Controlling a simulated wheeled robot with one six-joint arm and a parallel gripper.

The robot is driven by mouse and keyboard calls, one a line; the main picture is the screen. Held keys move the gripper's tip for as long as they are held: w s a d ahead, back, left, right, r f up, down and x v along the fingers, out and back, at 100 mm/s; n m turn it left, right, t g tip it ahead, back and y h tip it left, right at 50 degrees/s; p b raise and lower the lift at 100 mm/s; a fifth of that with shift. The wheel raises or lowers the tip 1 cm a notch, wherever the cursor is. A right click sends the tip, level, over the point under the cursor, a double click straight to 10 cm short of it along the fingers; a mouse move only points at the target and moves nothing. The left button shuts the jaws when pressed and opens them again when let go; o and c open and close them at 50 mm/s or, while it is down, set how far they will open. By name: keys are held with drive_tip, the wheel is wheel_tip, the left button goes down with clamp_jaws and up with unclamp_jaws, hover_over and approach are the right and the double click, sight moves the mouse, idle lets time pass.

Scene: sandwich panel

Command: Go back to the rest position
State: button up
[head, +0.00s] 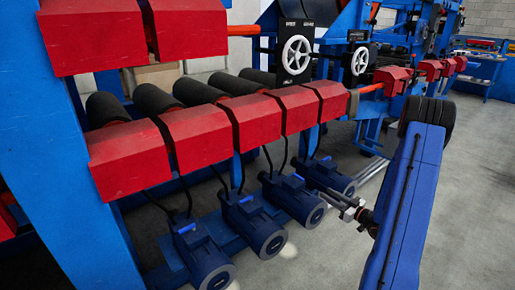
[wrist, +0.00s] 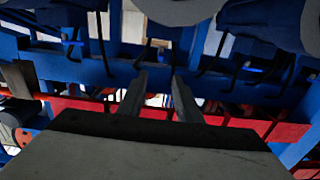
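My gripper (head: 340,203) shows in the head view at the lower right, at the end of my blue arm. It points left toward the row of blue motors and appears apart from them, though the exact gap is hard to judge. In the wrist view my gripper (wrist: 158,75) shows two dark fingers standing apart with nothing held between them. Behind the fingers are blue beams and red covers (wrist: 240,122), with the motors along the top of the picture. No separate task object is in view.
Blue motors (head: 254,222) with black cables sit low under red covers (head: 250,118) and black rollers (head: 155,100). A blue post (head: 62,150) stands at the left. White handwheels (head: 295,54) are behind. Grey floor (head: 470,200) is open at the right.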

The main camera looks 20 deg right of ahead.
drive_tip(key=w+a+r+g+h, duration=0.2)
drive_tip(key=r+h, duration=0.1)
drive_tip(key=r, duration=0.2)
drive_tip(key=w+a+r+g+h, duration=0.1)
drive_tip(key=w+a+r+h, duration=0.15)
drive_tip(key=r, duration=0.35)
drive_tip(key=s+a+r+m+g+h, duration=0.2)
drive_tip(key=s+a+r+g+h, duration=0.25)
drive_tip(key=r, duration=0.45)
drive_tip(key=s+a+r+g+y, duration=0.1)
drive_tip(key=s+a, duration=0.6)
drive_tip(key=s, duration=0.5)
drive_tip(key=s+a+r+m+g+y, duration=0.1)
drive_tip(key=s+a+r+g, duration=0.1)
drive_tip(key=s+a, duration=0.5)
drive_tip(key=s+a+r+m+g+y, duration=0.1)
drive_tip(key=s+a, duration=0.6)
drive_tip(key=s, duration=1)
drive_tip(key=shift+r+y, duration=0.3)
drive_tip(key=shift+r, duration=0.2)
drive_tip(key=shift+d+g, duration=0.1)
drive_tip(key=shift+g, duration=0.15)
drive_tip(key=shift+c, duration=0.7)
